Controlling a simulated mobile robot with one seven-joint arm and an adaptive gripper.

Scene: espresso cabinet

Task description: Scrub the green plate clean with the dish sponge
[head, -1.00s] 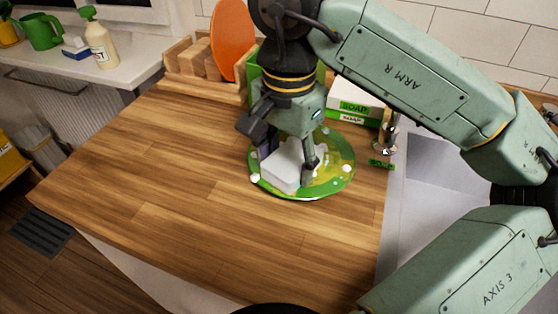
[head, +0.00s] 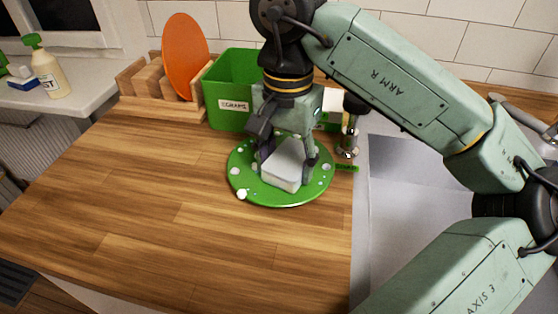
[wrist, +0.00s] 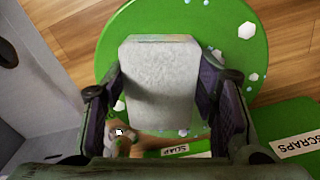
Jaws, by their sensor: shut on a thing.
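The green plate (head: 240,184) lies flat on the wooden counter, with white suds spots scattered over it. It also shows in the wrist view (wrist: 190,17). I see no yellow-brown smears on the parts of it in view. My gripper (head: 287,162) points down over the plate and is shut on the dish sponge (head: 283,178). The sponge is a pale grey-white block, held between both fingers in the wrist view (wrist: 160,78). It is over the middle of the plate and seems to touch it. The plate under the sponge and gripper is hidden.
A green scraps bin (head: 228,90) and a wooden rack (head: 150,104) with an orange plate (head: 186,57) stand behind. The sink (head: 400,195) is at the right. A spray bottle (head: 47,68) stands on the left counter. The front wooden counter (head: 150,230) is clear.

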